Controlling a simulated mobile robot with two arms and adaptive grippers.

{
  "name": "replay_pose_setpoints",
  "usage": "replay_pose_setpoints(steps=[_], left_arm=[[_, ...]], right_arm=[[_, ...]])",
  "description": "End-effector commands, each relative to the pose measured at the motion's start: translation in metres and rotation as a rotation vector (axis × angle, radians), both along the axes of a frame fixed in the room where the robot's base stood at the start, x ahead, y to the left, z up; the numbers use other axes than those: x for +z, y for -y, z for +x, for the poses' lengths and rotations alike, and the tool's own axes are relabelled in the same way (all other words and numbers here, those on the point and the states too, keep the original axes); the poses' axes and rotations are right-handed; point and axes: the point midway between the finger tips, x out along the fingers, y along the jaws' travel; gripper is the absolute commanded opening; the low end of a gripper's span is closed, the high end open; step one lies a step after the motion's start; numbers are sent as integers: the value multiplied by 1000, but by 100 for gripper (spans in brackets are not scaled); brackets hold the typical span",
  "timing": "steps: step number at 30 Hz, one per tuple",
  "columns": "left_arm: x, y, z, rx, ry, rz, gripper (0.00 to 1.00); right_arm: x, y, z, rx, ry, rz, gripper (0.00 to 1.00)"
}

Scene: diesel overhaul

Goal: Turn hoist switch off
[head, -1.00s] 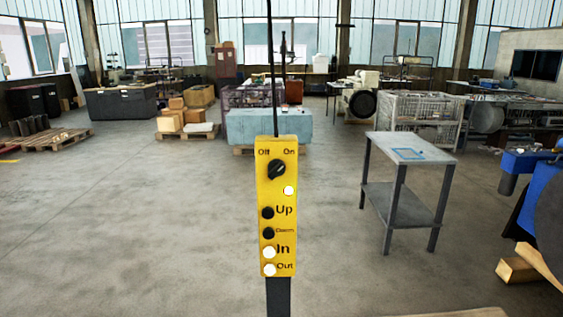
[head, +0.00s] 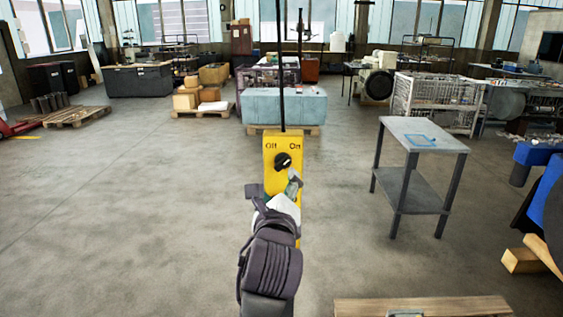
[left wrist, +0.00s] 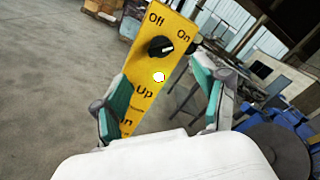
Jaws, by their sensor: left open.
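The yellow hoist pendant (head: 269,172) hangs upright from a dark cable in the head view. Its black rotary switch (head: 283,161) sits near the top between the labels Off and On. In the left wrist view the switch (left wrist: 160,47) has its white mark pointing up and right, towards On. A lit white lamp (left wrist: 159,77) is below it. My left gripper (head: 274,188) is in front of the pendant, just below the switch, and hides the lower buttons in the head view. Its green-padded fingers (left wrist: 164,100) are open, one on each side of the pendant, with the switch beyond their tips.
A grey side table (head: 427,136) stands to the right. A pale blue block (head: 285,106) on a pallet is behind the pendant. A wooden board (head: 420,307) is at the bottom right.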

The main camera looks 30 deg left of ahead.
Motion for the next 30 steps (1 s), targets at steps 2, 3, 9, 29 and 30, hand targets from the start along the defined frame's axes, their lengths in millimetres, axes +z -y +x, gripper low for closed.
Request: replay_pose_setpoints(steps=[2,3,9,29,30], left_arm=[[4,-9,16,1,-2,0,73],[3,-15,23,2,-2,0,73],[3,-36,59,0,-1,-1,73],[0,-55,92,-2,2,-1,70],[0,-55,92,-2,2,-1,63]], right_arm=[[8,2,1,0,2,-3,0],[11,3,2,1,2,-4,0],[24,2,2,1,3,-3,0],[33,-10,2,2,2,11,0],[33,-9,2,2,2,11,0]])
